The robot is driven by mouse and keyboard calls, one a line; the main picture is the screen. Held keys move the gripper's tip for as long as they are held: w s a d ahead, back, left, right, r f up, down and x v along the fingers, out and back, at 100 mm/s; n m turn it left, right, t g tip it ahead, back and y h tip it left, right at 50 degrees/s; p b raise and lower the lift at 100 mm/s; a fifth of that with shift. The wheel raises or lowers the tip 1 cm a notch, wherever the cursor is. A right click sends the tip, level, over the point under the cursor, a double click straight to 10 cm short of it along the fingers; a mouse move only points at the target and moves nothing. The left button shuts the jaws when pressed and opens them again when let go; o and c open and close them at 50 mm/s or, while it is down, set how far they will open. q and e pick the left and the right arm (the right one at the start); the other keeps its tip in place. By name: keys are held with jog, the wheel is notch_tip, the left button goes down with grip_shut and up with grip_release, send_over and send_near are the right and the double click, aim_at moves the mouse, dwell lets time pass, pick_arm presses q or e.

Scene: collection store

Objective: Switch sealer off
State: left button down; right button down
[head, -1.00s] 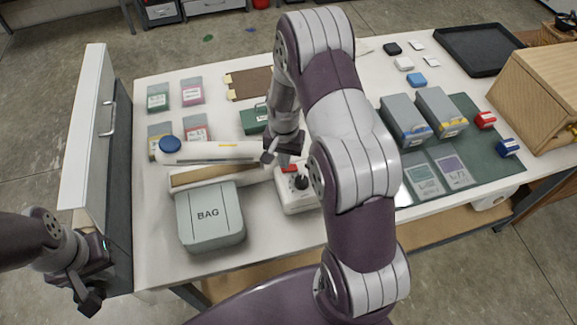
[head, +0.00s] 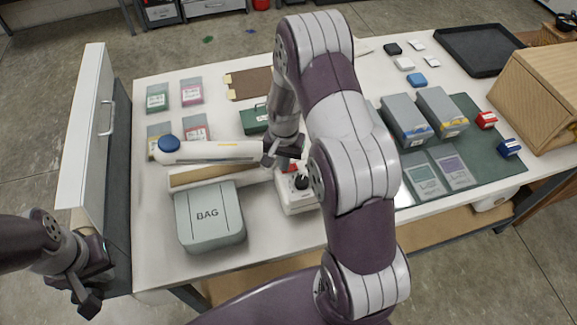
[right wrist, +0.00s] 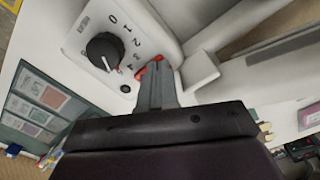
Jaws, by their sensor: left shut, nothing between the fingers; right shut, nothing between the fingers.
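The sealer lies at the front left of the table, with a long white arm (head: 215,151) ending in a blue knob (head: 168,144). Its control box (head: 297,203) has a black dial (head: 301,182) and a red switch (head: 291,167). In the right wrist view the dial (right wrist: 103,51) shows with printed numbers, and the red switch (right wrist: 149,68) is partly covered by my fingers. My right gripper (head: 269,160) is shut and empty, its tips (right wrist: 155,78) close at the switch; I cannot tell if they touch. My left gripper (head: 88,300) is shut and empty, left of the table.
A grey-green box marked BAG (head: 209,216) sits in front of the sealer. A green case (head: 254,120) lies behind the sealer. Grey boxes (head: 405,117) stand on a green mat to the right.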

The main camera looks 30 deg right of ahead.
notch_tip(320, 180, up, 7)
jog(key=p, duration=0.5)
jog(key=shift+p, duration=0.3)
